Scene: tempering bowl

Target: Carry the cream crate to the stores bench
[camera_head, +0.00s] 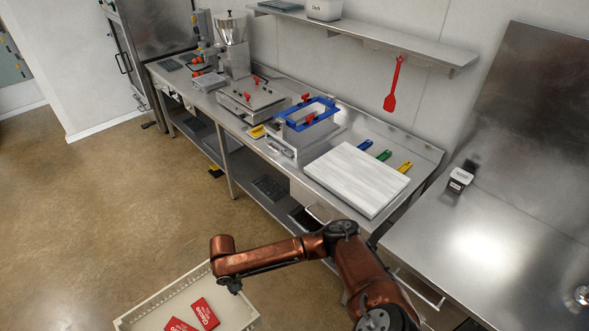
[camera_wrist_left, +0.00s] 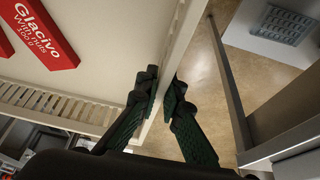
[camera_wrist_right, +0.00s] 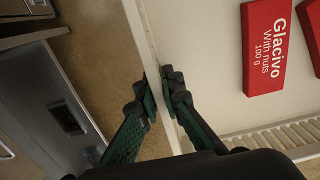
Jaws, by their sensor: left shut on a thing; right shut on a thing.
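The cream crate (camera_head: 165,297) is at the bottom of the head view, partly cut off by the frame edge, with brown floor beyond it. Red Glacivo packs (camera_head: 205,313) lie inside it; they also show in the left wrist view (camera_wrist_left: 42,35) and the right wrist view (camera_wrist_right: 264,50). My right gripper (camera_wrist_right: 160,92) is shut on one crate wall. Its arm reaches across the head view to the crate's right side. My left gripper (camera_wrist_left: 163,95) is shut on another part of the crate wall, outside the head view. No label shows which bench is the stores bench.
A long steel bench (camera_head: 425,155) with machines, blue-framed mould (camera_head: 310,113) and white board (camera_head: 357,178) runs along the wall. Open floor (camera_head: 110,200) lies at left.

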